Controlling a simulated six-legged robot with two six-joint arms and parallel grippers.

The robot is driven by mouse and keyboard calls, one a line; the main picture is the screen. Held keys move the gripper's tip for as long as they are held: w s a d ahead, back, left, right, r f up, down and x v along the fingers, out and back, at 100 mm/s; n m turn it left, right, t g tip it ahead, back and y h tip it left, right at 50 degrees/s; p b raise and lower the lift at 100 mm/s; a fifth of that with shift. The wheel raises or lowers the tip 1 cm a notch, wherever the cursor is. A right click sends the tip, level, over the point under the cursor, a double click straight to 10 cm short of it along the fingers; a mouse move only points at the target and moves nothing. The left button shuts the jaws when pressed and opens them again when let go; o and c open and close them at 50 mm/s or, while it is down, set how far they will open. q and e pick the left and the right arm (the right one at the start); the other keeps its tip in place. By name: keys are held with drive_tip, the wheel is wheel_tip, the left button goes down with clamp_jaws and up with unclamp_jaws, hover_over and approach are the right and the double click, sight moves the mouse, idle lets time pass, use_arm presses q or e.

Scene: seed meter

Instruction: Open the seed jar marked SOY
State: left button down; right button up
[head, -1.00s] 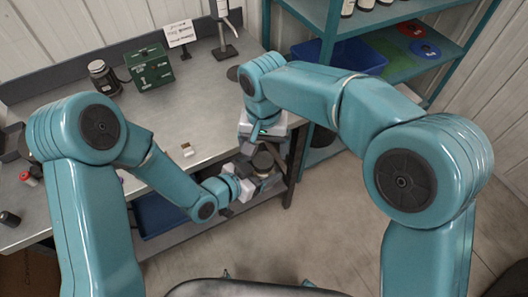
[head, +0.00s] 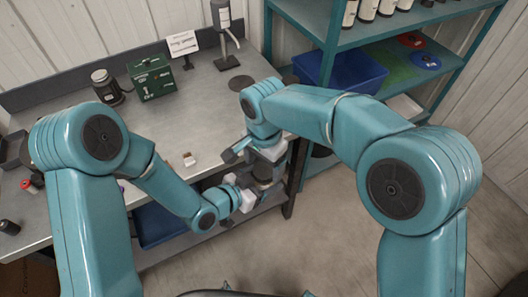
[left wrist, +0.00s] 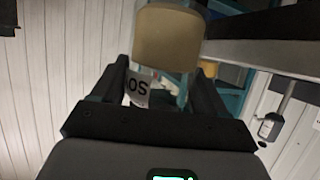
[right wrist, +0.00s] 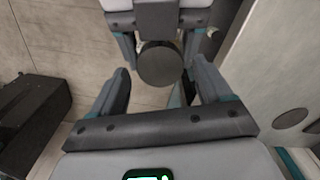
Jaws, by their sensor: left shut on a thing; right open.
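The jar (head: 264,172) is held upright in front of the bench's right end, its dark round lid on top. In the left wrist view its tan body (left wrist: 168,40) and a white label (left wrist: 138,90) with upside-down letters reading SO show; the rest of the label is hidden. My left gripper (head: 246,192) is shut on the jar from the side.
The bench (head: 208,120) carries a green box (head: 151,78), a dark jar-like item (head: 105,86), a small sign (head: 183,43) and a dispenser stand (head: 223,40). A teal shelf (head: 455,65) with a blue bin (head: 345,72) stands at right. Floor in front is clear.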

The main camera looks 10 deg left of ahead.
drive_tip(key=shift+f, duration=0.7)
drive_tip(key=c, duration=1.1)
drive_tip(key=n, duration=0.6)
drive_tip(key=o, duration=1.2)
drive_tip(key=shift+r, duration=0.1)
